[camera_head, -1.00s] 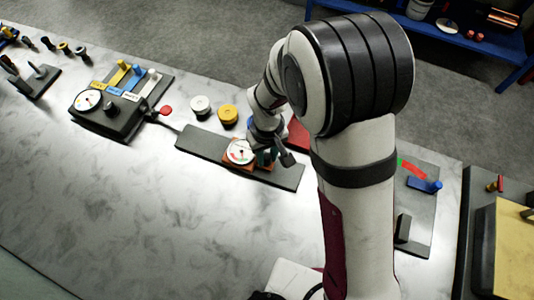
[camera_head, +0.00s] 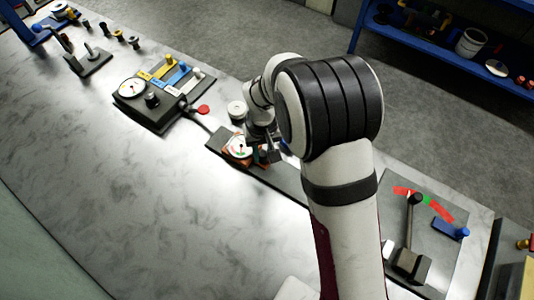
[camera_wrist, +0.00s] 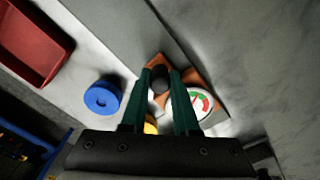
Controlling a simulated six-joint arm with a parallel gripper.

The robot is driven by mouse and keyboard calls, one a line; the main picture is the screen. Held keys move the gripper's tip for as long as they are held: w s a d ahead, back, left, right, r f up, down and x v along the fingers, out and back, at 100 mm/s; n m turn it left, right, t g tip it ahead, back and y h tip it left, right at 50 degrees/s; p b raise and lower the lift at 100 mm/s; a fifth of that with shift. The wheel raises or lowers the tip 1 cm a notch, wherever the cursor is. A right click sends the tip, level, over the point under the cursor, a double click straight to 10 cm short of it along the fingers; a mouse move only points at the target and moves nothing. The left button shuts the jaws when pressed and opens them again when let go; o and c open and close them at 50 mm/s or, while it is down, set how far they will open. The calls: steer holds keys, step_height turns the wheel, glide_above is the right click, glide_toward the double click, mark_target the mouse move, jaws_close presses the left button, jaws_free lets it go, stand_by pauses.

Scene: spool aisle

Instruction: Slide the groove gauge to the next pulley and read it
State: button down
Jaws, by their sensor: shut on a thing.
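The groove gauge (camera_head: 238,148) is a white dial with red and green marks on an orange-brown slider block. It sits near the left end of a dark rail (camera_head: 288,184) in the head view. It also shows in the wrist view (camera_wrist: 200,106); its needle is too small to read surely. My gripper (camera_wrist: 160,74) is shut on the slider's black knob (camera_wrist: 160,84), beside the dial. A white pulley (camera_head: 236,109) stands behind the rail. In the wrist view a blue pulley (camera_wrist: 102,96) stands beside the rail, and a yellow round piece (camera_wrist: 150,125) is partly hidden by my gripper.
A dark box with a dial (camera_head: 132,90) and coloured levers stands left of the rail, with a red disc (camera_head: 204,109) between. A plate with a lever (camera_head: 414,215) lies right of my arm. A red tray (camera_wrist: 30,52) is beyond the blue pulley. The front bench is clear.

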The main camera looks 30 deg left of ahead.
steer(key=c, duration=0.9)
jaws_free()
steer(key=shift+r, duration=0.1)
step_height(320, 180, up, 16)
steer(key=shift+f, duration=0.15)
steer(key=d+r+m, duration=0.4)
steer(key=d+m, duration=0.1)
steer(key=d, duration=0.8)
steer(key=s+d+m, duration=0.3)
steer(key=s+d, duration=0.2)
steer(key=s+d+f+m+y, duration=0.1)
steer(key=s+d+m, duration=0.2)
steer(key=s+d, duration=0.1)
steer(key=s+d+f+m, duration=0.1)
steer(key=s+d+m, duration=0.2)
steer(key=s+d, duration=0.2)
steer(key=shift+s+d+m+y, duration=0.3)
steer(key=shift+s+d+y, duration=0.1)
steer(key=shift+d, duration=0.15)
